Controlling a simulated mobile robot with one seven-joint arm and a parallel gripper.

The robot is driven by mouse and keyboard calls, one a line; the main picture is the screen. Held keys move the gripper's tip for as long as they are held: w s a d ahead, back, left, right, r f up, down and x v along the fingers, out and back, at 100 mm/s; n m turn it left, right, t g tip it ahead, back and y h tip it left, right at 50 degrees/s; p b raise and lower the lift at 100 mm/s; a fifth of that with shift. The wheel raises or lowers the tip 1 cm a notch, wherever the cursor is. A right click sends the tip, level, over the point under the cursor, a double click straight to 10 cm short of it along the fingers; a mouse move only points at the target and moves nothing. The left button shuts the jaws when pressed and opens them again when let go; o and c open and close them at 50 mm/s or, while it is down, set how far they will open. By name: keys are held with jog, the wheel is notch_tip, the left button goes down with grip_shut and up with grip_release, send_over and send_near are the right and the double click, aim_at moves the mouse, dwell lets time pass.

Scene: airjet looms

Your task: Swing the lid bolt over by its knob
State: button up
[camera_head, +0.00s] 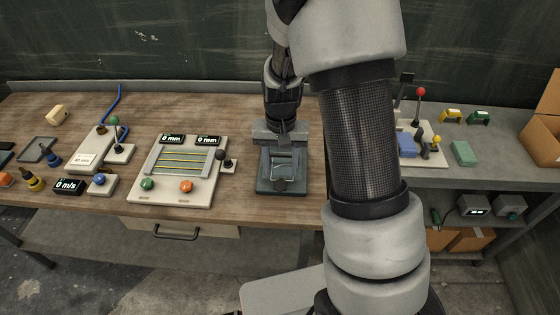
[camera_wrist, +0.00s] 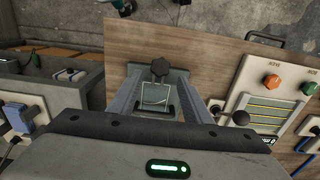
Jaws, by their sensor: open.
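A small grey-green box (camera_head: 281,187) with a lid stands on the wooden bench, near the front edge, in the middle of the head view. In the wrist view the box's lid (camera_wrist: 152,92) shows a thin wire-like outline and a dark bracket. A dark lobed knob (camera_wrist: 160,68) sits at the lid's far end. My gripper (camera_wrist: 160,77) is open over the box, with one finger on each side of the lid and the knob between the tips. I cannot tell whether the fingers touch anything. In the head view my gripper (camera_head: 284,142) hides the back of the box.
Left of the box is a panel (camera_head: 178,192) with yellow strips, green and orange knobs and a black ball lever (camera_head: 220,154). Right, partly behind my arm, is a lever unit with a red ball (camera_head: 421,91).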

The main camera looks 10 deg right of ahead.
aim_at(281, 183)
notch_tip(281, 183, down, 7)
jog(key=b, duration=0.4)
jog(key=shift+r, duration=0.45)
jog(key=shift+f, duration=0.1)
jog(key=c, duration=0.8)
jog(key=shift+o, duration=0.2)
